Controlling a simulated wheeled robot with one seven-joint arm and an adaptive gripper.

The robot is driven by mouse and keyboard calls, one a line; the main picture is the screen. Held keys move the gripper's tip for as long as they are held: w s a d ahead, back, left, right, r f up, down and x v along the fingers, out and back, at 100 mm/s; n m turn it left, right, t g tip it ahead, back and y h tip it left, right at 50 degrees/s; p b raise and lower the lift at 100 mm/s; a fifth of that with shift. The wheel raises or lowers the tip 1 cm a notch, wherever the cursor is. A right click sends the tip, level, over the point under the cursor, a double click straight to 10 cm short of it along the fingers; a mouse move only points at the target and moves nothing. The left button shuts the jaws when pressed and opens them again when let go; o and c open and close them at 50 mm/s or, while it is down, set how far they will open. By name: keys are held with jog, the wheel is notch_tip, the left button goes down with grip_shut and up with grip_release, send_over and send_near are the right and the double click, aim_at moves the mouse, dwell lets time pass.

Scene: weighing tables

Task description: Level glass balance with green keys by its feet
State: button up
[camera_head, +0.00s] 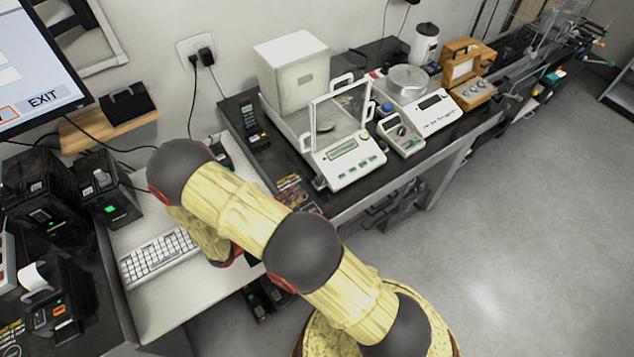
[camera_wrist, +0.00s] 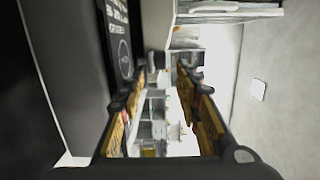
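The glass balance (camera_head: 352,158) with green keys stands on the black-topped table in the head view. It has a white body, a clear glass shield with white handles at its front, a small green display and a row of green keys. Its feet are too small or hidden to make out. My arm reaches to the left of it, and my gripper is hidden behind the arm there. In the wrist view my gripper (camera_wrist: 163,95) is open, with its two fingers apart and nothing between them. A white edge with a handle shows at the top; I cannot tell whether it is the balance.
A second balance (camera_head: 434,113) with a round pan and a small grey device (camera_head: 400,136) stand right of it. A wooden-framed instrument (camera_head: 466,68) is farther back. A keyboard (camera_head: 158,256) lies on the lower desk at left. Floor at right (camera_head: 520,220) is clear.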

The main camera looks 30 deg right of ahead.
aim_at(316, 183)
jog(key=shift+w+d+b, duration=0.25)
jog(key=shift+d, duration=1.05)
jog(key=shift+w+d+b, duration=0.2)
jog(key=shift+d+b, duration=0.1)
jog(key=shift+d, duration=0.95)
jog(key=shift+w+d+b, duration=0.25)
jog(key=shift+d, duration=1.05)
jog(key=c, duration=0.3)
grip_shut()
